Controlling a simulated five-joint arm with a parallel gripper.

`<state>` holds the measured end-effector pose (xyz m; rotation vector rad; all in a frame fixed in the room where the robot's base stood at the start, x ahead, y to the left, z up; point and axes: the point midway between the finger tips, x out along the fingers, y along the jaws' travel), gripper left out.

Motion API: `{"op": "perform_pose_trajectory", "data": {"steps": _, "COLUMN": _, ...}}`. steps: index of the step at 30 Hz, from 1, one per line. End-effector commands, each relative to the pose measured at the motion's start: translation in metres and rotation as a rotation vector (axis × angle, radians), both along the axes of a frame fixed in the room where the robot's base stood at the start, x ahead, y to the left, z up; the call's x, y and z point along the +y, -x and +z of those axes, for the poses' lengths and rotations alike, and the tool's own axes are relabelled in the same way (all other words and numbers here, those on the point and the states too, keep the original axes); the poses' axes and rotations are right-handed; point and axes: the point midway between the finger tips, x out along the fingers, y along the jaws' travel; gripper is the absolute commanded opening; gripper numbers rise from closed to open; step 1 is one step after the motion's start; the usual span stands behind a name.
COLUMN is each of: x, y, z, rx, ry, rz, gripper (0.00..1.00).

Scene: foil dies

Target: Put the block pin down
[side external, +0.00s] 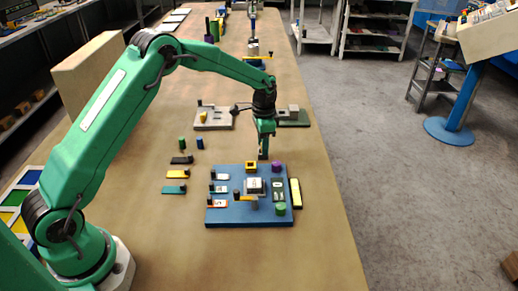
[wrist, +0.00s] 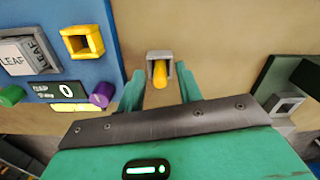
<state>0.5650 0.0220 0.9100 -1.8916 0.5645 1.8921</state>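In the wrist view a small grey square block with a yellow pin (wrist: 160,73) shows between the fingertips of my gripper (wrist: 160,72), over bare tabletop; I take it for the block pin. The fingers lie close on both sides of it, and I cannot tell whether they touch it. In the side view my gripper (side external: 264,157) points straight down, low, just behind the back edge of the blue board (side external: 230,217). The block pin does not show there; the fingers seem to hide it. Whether it stands on the table or hangs just above is unclear.
The blue board holds a yellow square socket (side external: 251,166), a purple cylinder (side external: 276,169), a green cylinder (side external: 280,209) and a LEAF block (wrist: 20,58). Behind my gripper lie a dark green plate (side external: 296,122) and a grey plate (side external: 222,124). Bare table lies between.

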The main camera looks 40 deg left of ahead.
Motion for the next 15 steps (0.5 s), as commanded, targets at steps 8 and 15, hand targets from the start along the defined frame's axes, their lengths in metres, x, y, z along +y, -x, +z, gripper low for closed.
{"op": "perform_pose_trajectory", "data": {"steps": 8, "x": 0.0, "y": -0.001, "z": 0.03, "rx": -0.003, "ry": -0.001, "rz": 0.0, "gripper": 0.35}}
{"op": "perform_pose_trajectory", "data": {"steps": 15, "x": 0.0, "y": -0.001, "z": 0.07, "rx": -0.004, "ry": 0.0, "rz": 0.0, "gripper": 0.35}}
